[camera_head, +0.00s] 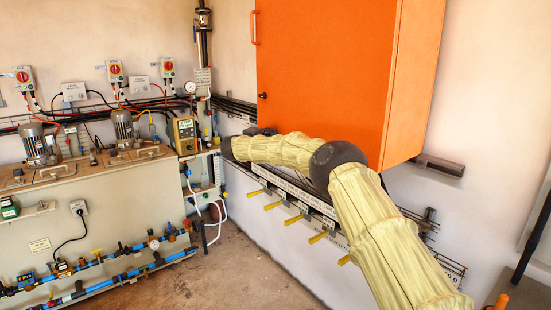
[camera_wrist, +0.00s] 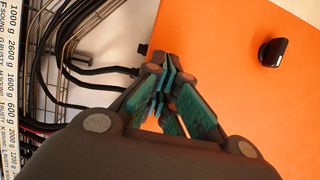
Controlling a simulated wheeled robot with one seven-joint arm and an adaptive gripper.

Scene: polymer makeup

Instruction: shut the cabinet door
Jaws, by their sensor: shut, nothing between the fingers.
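The orange cabinet (camera_head: 415,85) hangs on the wall at the upper right in the head view. Its door (camera_head: 325,70) is the broad orange front, with an orange bar handle (camera_head: 254,28) and a small black knob (camera_head: 262,96) at its left edge. I see no gap around the door in the head view. My gripper (camera_wrist: 161,75) is shut and empty in the wrist view. Its fingertips overlap the lower left edge of an orange panel (camera_wrist: 220,30), with the black knob (camera_wrist: 271,52) to their right. Whether they touch the panel is unclear.
Below the cabinet, a wall rail with cables and yellow levers (camera_head: 318,238) runs behind my arm. Cables (camera_wrist: 65,65) and a label strip (camera_wrist: 8,90) lie left of my gripper in the wrist view. A pump bench (camera_head: 100,215) stands left. The floor (camera_head: 225,270) between is clear.

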